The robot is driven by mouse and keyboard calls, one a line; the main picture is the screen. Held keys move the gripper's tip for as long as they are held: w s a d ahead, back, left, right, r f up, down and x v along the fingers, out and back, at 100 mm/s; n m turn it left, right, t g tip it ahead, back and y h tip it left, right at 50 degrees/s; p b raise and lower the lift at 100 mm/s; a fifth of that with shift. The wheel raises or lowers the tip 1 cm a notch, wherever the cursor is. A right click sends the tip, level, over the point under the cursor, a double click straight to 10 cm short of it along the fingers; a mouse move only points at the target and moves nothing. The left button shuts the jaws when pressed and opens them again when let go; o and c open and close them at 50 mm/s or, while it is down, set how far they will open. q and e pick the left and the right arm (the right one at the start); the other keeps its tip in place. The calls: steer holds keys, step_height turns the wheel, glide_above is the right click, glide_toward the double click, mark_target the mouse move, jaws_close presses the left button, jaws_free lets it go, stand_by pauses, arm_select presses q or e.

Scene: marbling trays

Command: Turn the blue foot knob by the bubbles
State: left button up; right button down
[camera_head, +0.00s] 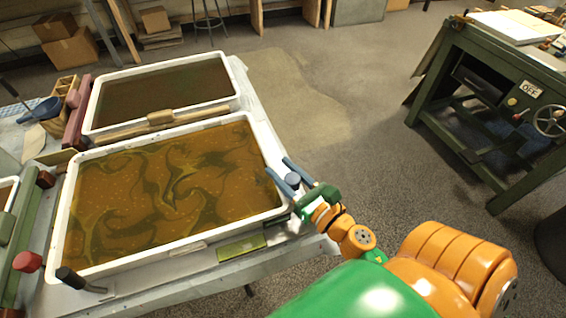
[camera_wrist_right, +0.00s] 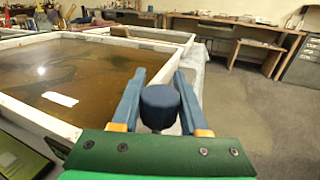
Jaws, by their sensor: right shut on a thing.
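The blue foot knob (camera_head: 292,180) is a dark blue round knob at the right corner of the near tray. It also shows in the right wrist view (camera_wrist_right: 160,105), upright between my fingers. My right gripper (camera_head: 279,166) is shut on the knob, one blue-grey finger on each side; it shows in the wrist view too (camera_wrist_right: 159,74). The near tray (camera_head: 165,140) has a white rim and holds amber marbled liquid with pale specks. A green level-like piece (camera_head: 240,247) lies by its front edge; I cannot make out any bubble in it. My left gripper is not in view.
A second white tray (camera_head: 237,75) with dark liquid stands behind, a wooden block (camera_head: 161,117) at its rim. A red knob (camera_head: 27,262) and a black-handled peg (camera_head: 68,275) are at the left front. A green press bench (camera_head: 490,110) stands right, across open floor (camera_head: 360,120).

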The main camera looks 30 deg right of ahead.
mark_target(298, 186)
stand_by(0.3)
steer(key=shift+c, duration=2.1)
jaws_free()
steer(key=shift+s+f, duration=0.1)
steer(key=shift+s, duration=0.1)
steer(key=s+b, duration=0.1)
steer(key=s, duration=0.1)
steer(key=s+b, duration=0.1)
steer(key=s, duration=0.1)
steer(key=s+b, duration=0.1)
steer(key=s, duration=0.1)
steer(key=shift+d, duration=0.3)
steer(key=shift+s, duration=0.3)
